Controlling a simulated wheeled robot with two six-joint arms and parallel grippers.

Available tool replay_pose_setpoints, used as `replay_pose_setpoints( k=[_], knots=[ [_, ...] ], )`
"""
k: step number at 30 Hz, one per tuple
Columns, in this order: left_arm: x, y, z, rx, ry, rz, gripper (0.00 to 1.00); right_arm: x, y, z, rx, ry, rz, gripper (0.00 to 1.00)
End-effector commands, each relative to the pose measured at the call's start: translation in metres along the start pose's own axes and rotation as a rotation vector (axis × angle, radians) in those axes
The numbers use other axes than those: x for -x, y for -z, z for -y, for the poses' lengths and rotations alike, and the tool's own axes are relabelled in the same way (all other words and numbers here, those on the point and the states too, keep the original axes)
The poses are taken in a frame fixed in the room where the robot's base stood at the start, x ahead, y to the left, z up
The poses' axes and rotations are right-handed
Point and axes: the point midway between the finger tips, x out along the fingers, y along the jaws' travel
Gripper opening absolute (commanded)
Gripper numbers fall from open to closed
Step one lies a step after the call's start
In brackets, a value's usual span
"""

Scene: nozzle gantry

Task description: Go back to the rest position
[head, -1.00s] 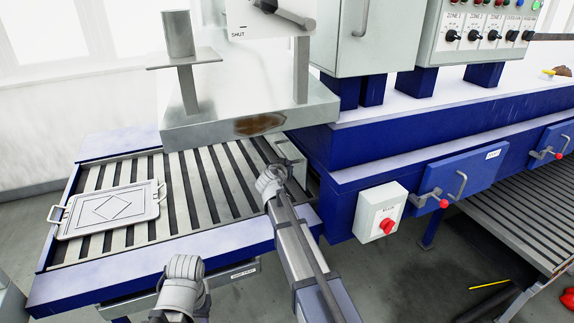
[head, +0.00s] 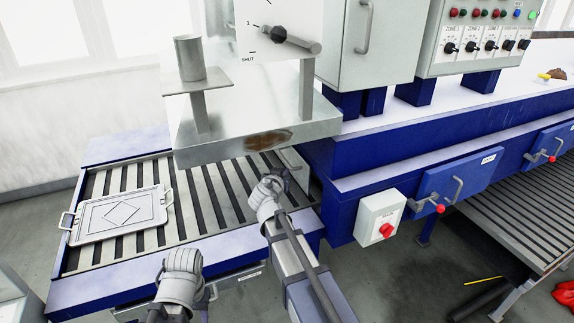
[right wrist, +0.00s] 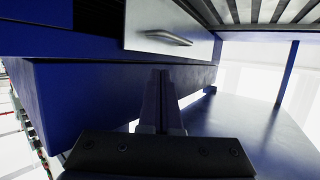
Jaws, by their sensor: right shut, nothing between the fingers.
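In the head view my right gripper (head: 276,183) is in front of the grey metal hood, over the right end of the slatted conveyor bed. In the right wrist view its two dark fingers (right wrist: 160,105) are together with nothing between them. They point towards a blue frame below a light drawer front with a handle (right wrist: 168,38). My left gripper (head: 183,262) is at the bottom of the head view, in front of the conveyor's blue front rail. Its fingers are not clear.
A grey tray with a diamond mark (head: 88,228) lies on the left of the slatted bed (head: 195,225). The metal hood (head: 225,140) stands above the bed. Right of my right arm are a switch box with a red knob (head: 376,212) and blue doors with handles (head: 450,188).

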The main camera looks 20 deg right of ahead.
Motion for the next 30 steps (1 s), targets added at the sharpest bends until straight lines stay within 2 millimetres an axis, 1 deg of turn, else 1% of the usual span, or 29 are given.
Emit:
replay_pose_setpoints(
  k=[1,3,11,14,17,18,20,21,23,24,26,27,30],
  knots=[
    [0.003,0.000,0.000,0.000,0.000,0.000,0.44,0.008,0.001,-0.001,0.001,0.001,0.000,0.00],
    [0.004,0.000,0.001,0.000,0.000,0.000,0.44,0.011,0.000,0.000,0.000,0.000,0.001,0.00],
    [0.003,0.000,0.000,0.000,0.000,0.000,0.44,0.012,-0.002,0.000,0.003,-0.002,0.005,0.00],
    [0.002,0.000,0.000,0.000,0.000,0.000,0.44,0.025,-0.019,0.001,0.033,-0.014,0.061,0.00],
    [0.000,0.000,0.000,0.000,0.000,0.000,0.44,0.054,-0.061,0.003,0.118,-0.028,0.203,0.00],
    [-0.001,0.000,0.000,0.000,0.000,0.000,0.44,0.070,-0.082,0.005,0.167,-0.026,0.281,0.00],
    [-0.003,0.000,0.000,0.000,0.000,0.000,0.44,0.098,-0.116,0.007,0.252,-0.008,0.410,0.00],
    [-0.003,0.000,0.000,0.000,0.000,0.000,0.44,0.118,-0.138,0.009,0.314,0.014,0.496,0.00],
    [-0.004,0.000,0.000,0.000,0.000,0.000,0.44,0.148,-0.168,0.012,0.406,0.060,0.620,0.00],
    [-0.005,0.000,0.000,0.000,0.000,0.000,0.44,0.169,-0.186,0.013,0.468,0.098,0.698,0.00],
    [-0.006,0.000,-0.001,0.001,0.000,0.000,0.44,0.200,-0.209,0.015,0.557,0.161,0.805,0.00],
    [-0.007,0.000,-0.001,0.000,0.000,0.000,0.44,0.219,-0.223,0.015,0.611,0.207,0.869,0.00],
    [-0.008,0.000,-0.001,0.001,0.000,0.000,0.44,0.262,-0.248,0.014,0.733,0.317,1.000,0.00]
  ],
)
